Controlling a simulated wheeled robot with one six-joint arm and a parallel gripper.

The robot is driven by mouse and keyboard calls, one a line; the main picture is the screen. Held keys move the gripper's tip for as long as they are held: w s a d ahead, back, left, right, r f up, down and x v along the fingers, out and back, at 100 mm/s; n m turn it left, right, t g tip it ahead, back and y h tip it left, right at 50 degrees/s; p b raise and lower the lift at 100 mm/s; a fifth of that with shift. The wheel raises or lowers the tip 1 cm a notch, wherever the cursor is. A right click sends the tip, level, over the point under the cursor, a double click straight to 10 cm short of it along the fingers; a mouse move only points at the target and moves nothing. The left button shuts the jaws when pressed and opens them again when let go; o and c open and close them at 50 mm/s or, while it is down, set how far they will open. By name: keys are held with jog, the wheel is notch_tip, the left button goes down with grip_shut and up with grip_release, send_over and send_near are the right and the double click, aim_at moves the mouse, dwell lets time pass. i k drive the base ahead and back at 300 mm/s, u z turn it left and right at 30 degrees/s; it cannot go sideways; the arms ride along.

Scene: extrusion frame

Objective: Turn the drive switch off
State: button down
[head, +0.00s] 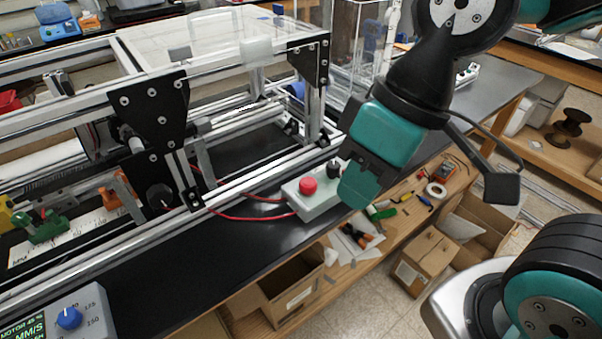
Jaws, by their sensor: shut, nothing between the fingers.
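A pale switch box (318,205) sits at the front edge of the black bench, beside the extrusion frame (228,192). It has a red round button (308,185) on its left part and a black knob (333,167) towards its right part. Red cables run from its left end. My gripper (357,190), teal and dark, is over the right end of the box, close beside the black knob. It is shut and empty. It hides the right end of the box, and I cannot tell whether it touches the box or the knob. The knob's setting is too small to read.
A motor control box (68,318) with a blue dial and display stands at the lower left. The frame's rails and black plates (155,118) rise behind the switch box. Tools and tape (436,190) lie on a lower shelf, with cardboard boxes (425,260) on the floor.

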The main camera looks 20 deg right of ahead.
aim_at(332, 167)
jog(key=z, duration=1.3)
jog(key=i, duration=0.35)
jog(key=u, duration=1.3)
